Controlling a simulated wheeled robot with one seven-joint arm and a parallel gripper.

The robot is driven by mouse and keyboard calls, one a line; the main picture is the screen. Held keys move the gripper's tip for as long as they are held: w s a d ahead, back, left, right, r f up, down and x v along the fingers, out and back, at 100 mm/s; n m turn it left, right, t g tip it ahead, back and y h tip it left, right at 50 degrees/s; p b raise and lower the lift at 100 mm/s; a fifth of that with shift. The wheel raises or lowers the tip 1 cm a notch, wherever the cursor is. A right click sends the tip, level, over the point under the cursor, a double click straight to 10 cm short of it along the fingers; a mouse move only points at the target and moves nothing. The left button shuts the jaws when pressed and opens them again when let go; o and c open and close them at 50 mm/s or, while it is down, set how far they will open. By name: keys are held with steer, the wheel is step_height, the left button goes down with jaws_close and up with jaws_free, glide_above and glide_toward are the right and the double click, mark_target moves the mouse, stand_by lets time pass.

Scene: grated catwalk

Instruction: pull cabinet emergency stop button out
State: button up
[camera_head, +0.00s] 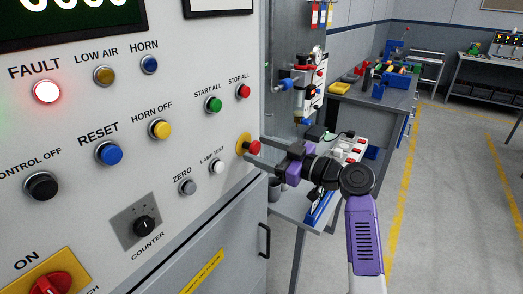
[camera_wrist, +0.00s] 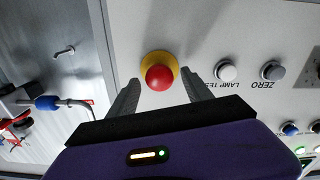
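The emergency stop button (camera_head: 251,146) is a red mushroom head on a yellow ring, at the right edge of the grey cabinet panel (camera_head: 80,200). In the wrist view the button (camera_wrist: 159,77) sits between my two finger tips, a little beyond them. My gripper (camera_head: 262,149) reaches in from the right at the button, with its fingers spread. In the wrist view my gripper (camera_wrist: 163,92) is open, with visible gaps between the red head and each finger. The head view does not show clearly how deep the fingers reach around the button.
The white lamp test button (camera_head: 217,167) and grey zero button (camera_head: 187,187) are left of the stop button. Green start all (camera_head: 213,104) and red stop all (camera_head: 243,91) buttons are above. A door handle (camera_head: 264,240) is below. A workbench (camera_head: 375,95) stands behind.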

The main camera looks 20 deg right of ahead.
steer(key=b+v, duration=0.2)
steer(key=v, duration=0.6)
steer(key=shift+w, duration=0.1)
stand_by(0.4)
